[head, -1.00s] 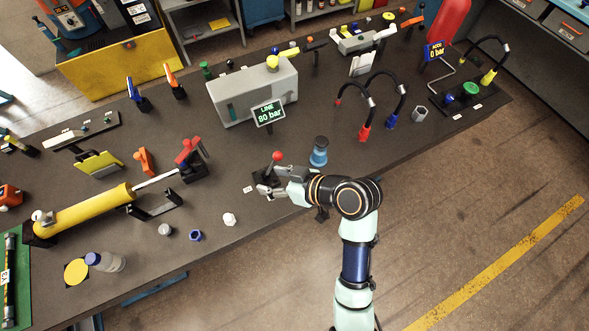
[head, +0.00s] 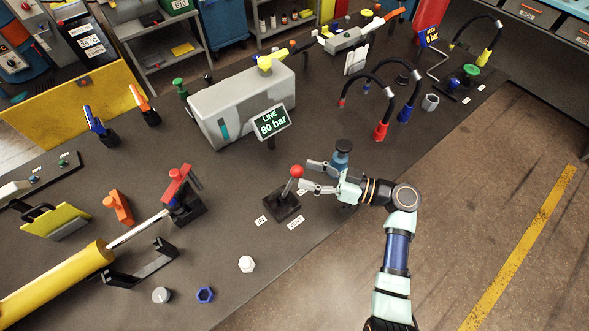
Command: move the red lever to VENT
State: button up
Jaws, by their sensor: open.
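The red lever's ball knob (head: 297,171) tops a short stem on a black base (head: 283,207) near the bench's front edge. The stem leans up and to the right in the picture. Small white labels lie around the base; the one at the front (head: 295,222) appears to read VENT, and others sit at its left and right. My gripper (head: 307,175) is open and empty, just right of the knob. Its two fingers point left toward the knob, one on the far side and one on the near side. Whether a finger touches the knob cannot be told.
A blue cylindrical part (head: 341,155) stands close behind my gripper. The line display (head: 271,123) reads 80 bar, behind the lever. A red-handled valve (head: 180,188) stands to the left. Bench between is clear.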

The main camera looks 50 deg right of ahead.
aim_at(298, 172)
jog(key=x, duration=0.3)
jog(key=shift+w+a, duration=0.15)
jog(key=shift+w, duration=0.1)
grip_shut()
